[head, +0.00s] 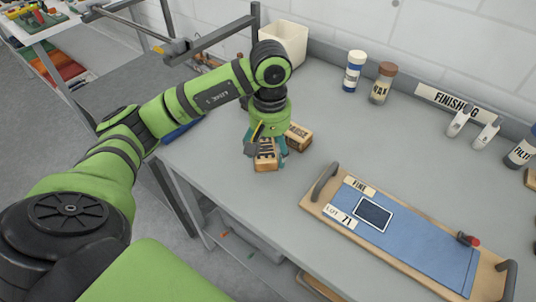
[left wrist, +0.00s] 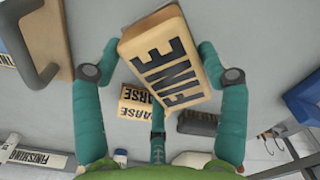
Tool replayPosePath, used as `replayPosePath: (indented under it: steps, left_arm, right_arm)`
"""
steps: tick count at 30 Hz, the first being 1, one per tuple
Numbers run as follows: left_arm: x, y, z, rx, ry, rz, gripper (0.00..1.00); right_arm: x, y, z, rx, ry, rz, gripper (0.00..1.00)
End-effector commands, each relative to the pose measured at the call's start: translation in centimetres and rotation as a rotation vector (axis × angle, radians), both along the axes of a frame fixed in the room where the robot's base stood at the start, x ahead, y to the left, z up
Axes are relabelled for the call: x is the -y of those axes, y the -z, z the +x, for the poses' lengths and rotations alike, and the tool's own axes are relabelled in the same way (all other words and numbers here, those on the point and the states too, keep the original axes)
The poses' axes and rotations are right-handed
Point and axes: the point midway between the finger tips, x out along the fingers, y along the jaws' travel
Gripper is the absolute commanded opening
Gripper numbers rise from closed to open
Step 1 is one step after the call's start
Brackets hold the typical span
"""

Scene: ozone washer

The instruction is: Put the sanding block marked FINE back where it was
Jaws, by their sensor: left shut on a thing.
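The wooden sanding block marked FINE (head: 266,158) is at the left part of the grey bench. My left gripper (head: 268,146) is shut on it from above. A wooden tray (head: 322,205) with a blue mat lies to the right. It has a FINE label (head: 359,187) and a white-edged dark rectangle (head: 373,214) on the mat. My right gripper is not in view.
A block marked COARSE (head: 298,137) stands close behind and right of the held block. A cream bin (head: 284,42) is at the back. Blue-labelled (head: 354,72) and brown (head: 382,84) bottles stand by the wall. Bench between blocks and tray is clear.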

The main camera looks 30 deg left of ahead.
Motion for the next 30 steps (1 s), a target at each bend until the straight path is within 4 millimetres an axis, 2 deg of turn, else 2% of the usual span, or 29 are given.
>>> replayPosePath:
  steps: [3, 9, 12, 23, 24, 25, 26, 30]
  left_arm:
    - [-0.3, 0.6, -0.1, -0.001, 0.001, 0.000, 0.38]
    - [-0.3, 3.4, -0.1, -0.004, 0.001, -0.001, 0.38]
    - [-0.2, 4.1, -0.1, -0.001, 0.002, -0.001, 0.38]
    - [-0.3, 4.6, 0.0, 0.001, 0.002, 0.000, 0.38]
    - [-0.3, 4.6, 0.0, 0.001, 0.002, 0.001, 0.78]
    - [-0.3, 4.5, 0.0, 0.001, 0.002, 0.000, 0.90]
    - [-0.3, 4.5, 0.0, 0.001, 0.002, 0.001, 0.97]
    - [-0.3, 4.5, 0.0, 0.001, 0.002, 0.001, 0.97]
  right_arm:
    - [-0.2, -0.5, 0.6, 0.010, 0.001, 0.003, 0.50]
    - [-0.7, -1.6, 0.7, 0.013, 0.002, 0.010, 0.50]
    - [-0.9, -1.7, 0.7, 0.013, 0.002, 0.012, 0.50]
    - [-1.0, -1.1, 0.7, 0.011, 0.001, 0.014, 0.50]
    - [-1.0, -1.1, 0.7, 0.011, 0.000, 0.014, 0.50]
    - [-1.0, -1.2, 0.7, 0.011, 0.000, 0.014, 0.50]
    - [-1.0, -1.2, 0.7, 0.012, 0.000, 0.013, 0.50]
    - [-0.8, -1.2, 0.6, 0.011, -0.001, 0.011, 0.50]
